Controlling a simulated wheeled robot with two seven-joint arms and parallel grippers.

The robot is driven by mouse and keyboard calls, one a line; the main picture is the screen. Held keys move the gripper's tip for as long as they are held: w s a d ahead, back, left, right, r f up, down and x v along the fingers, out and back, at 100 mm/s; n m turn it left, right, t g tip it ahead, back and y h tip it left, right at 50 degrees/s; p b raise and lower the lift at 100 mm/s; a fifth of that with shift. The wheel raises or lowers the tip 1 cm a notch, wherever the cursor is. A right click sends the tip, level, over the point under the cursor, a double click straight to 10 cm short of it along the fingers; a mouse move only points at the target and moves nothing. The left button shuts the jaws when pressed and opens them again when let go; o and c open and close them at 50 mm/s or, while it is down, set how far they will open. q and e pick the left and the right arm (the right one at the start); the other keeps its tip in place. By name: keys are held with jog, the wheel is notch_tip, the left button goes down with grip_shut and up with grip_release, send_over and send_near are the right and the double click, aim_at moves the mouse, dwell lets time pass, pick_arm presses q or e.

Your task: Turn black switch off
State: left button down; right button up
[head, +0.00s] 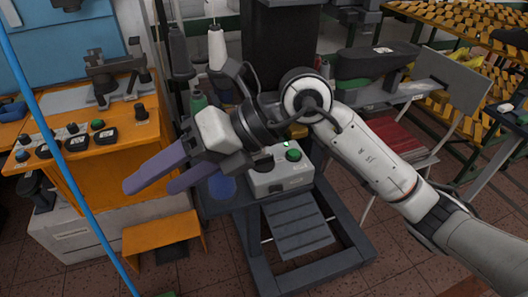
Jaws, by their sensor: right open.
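A grey control box (282,181) sits on a dark stand near the middle of the view. It has a green button (293,155) and a small lit green light (285,143) on top. A dark part beside the button may be the black switch, but it is partly covered by my gripper and I cannot tell its position. My right gripper (152,188) reaches in from the right, above and left of the box, with its two purple fingers pointing left. The fingers are apart and nothing shows between them. My left gripper is out of view.
An orange machine (100,160) with black and green knobs stands at the left, with an orange step (160,238) beside it. A blue pole (62,170) crosses the left side. Thread spools stand behind my gripper. Racks of shoe lasts (440,110) fill the upper right.

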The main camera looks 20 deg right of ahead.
jog(key=w+d+f+m+t+h, duration=0.25)
jog(key=w+d+h, duration=0.35)
jog(key=d, duration=0.4)
jog(key=m+h, duration=0.2)
jog(key=h, duration=0.3)
send_near(263, 160)
jog(key=shift+n, duration=0.25)
jog(key=x, duration=0.7)
jog(key=shift+w+r, duration=0.1)
jog(key=shift+w, duration=0.2)
jog(key=shift+w+f, duration=0.15)
jog(key=shift+f, duration=0.2)
jog(key=shift+t, duration=0.25)
jog(key=shift+c, duration=0.4)
jog(key=c, duration=1)
